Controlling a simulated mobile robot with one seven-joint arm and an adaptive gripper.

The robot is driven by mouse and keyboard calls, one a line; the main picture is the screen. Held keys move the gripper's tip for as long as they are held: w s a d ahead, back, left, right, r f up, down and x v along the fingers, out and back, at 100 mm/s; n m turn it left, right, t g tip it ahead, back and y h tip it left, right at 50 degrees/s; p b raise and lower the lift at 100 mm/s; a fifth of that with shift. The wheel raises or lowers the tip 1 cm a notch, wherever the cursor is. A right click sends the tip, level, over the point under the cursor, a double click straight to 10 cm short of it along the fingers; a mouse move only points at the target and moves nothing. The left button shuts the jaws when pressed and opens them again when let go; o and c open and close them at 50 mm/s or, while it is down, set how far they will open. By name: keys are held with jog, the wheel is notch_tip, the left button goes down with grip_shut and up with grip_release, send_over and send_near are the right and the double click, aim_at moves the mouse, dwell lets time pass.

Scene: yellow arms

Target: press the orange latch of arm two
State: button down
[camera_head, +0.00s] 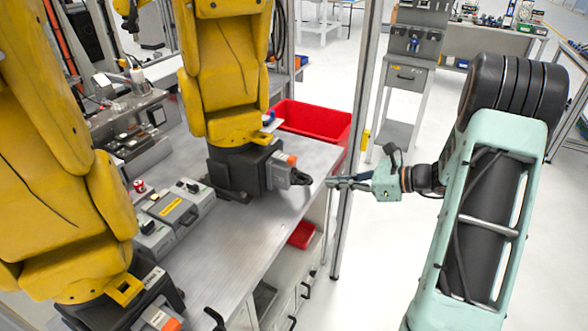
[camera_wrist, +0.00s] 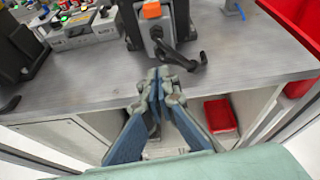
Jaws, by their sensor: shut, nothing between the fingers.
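Two yellow arms stand on the metal bench: one in the middle (camera_head: 228,75) and one at the left front (camera_head: 45,130). No arm number is legible. The middle arm's dark base has an orange latch (camera_head: 291,160) on its right side. That latch is at the top in the wrist view (camera_wrist: 151,9), with a black hooked handle (camera_wrist: 180,54) beside it. The left arm has an orange latch (camera_head: 172,324) at the bottom edge. My gripper (camera_head: 328,182) is shut and empty, right of the middle latch and apart from it. Its fingertips meet in the wrist view (camera_wrist: 163,75).
A red bin (camera_head: 312,119) stands behind the middle arm. A grey metal post (camera_head: 352,165) rises close by my gripper. Grey control boxes (camera_head: 172,211) sit between the arms. A small red bin (camera_head: 302,235) is below the bench top. Bare bench (camera_head: 240,240) lies in front.

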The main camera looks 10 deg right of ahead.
aim_at(293, 167)
jog(key=shift+w+r+m+t, duration=0.15)
jog(key=shift+r+m+t, duration=0.1)
jog(key=shift+m+t, duration=0.25)
jog(key=p+x, duration=0.1)
jog(key=x, duration=0.9)
jog(key=shift+a+r, duration=0.1)
jog(key=shift+a, duration=0.15)
notch_tip(293, 167, up, 3)
jog(key=shift+d+f+p, duration=0.1)
jog(key=shift+p, duration=0.35)
jog(key=shift+r, duration=0.6)
jog(key=shift+r, duration=0.1)
